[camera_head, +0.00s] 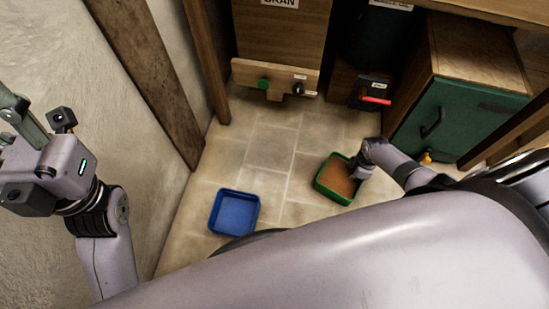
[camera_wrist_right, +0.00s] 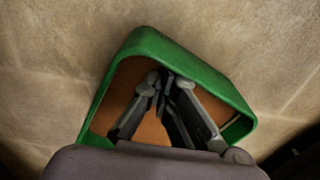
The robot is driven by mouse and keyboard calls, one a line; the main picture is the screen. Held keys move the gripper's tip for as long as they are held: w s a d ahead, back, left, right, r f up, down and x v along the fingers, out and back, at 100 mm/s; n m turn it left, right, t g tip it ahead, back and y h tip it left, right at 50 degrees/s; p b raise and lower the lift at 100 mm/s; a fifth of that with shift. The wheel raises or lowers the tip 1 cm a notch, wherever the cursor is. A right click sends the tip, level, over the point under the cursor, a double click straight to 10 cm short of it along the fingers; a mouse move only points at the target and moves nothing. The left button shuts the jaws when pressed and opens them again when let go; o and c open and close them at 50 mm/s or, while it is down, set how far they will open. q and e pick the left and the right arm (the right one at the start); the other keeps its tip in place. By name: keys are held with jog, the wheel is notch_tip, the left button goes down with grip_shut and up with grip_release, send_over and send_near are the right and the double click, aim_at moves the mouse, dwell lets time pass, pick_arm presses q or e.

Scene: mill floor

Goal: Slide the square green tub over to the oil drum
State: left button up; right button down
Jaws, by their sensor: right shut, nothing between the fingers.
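The square green tub (camera_head: 321,187) stands on the tiled floor at centre right in the head view, with brown material (camera_head: 338,176) inside. In the right wrist view the green tub (camera_wrist_right: 185,62) surrounds my right gripper's fingers. My right gripper (camera_wrist_right: 165,85) is shut and empty, its fingertips over the inside of the tub. In the head view my right gripper (camera_head: 359,168) is at the tub's right side and hides part of the rim. A dark drum (camera_head: 374,42) with a red-handled tap (camera_head: 376,100) stands behind the tub. My left gripper (camera_head: 18,108) is raised at the left, its fingertips cut off.
A square blue tub (camera_head: 235,212) stands on the floor left of the green one. A wooden bran bin (camera_head: 282,38) stands at the back, left of the drum. A green-doored cabinet (camera_head: 455,120) is at the right. Tiled floor (camera_head: 275,140) between the tubs and bin is clear.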

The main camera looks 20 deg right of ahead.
jog(key=shift+s+d, duration=0.65)
jog(key=shift+d, duration=0.25)
notch_tip(320, 180, up, 12)
dwell(0.5)
